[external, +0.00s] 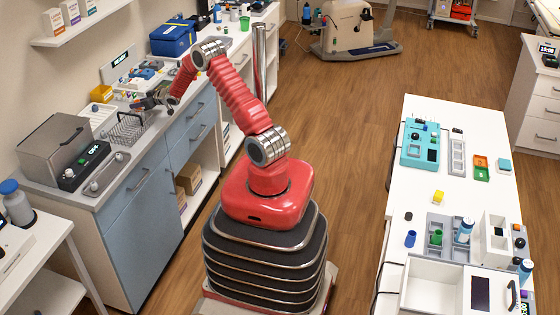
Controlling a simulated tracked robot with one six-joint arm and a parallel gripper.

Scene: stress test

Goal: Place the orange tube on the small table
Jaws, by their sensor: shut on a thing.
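My gripper (148,103) is at the end of my red arm, over the left counter, just above and behind a wire tube rack (125,130). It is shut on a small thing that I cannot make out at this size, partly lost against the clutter. I cannot pick out an orange tube with certainty anywhere. A low white table (40,262) stands at the lower left, cut off by the frame. A long white table (405,170) stands at the right. I cannot tell which of them is the small table.
A grey box-shaped machine (58,150) and a dark device with a display (85,165) stand on the counter, with a yellow bin (102,93) behind. A blue case (172,38) is farther back. The right table holds trays and bottles.

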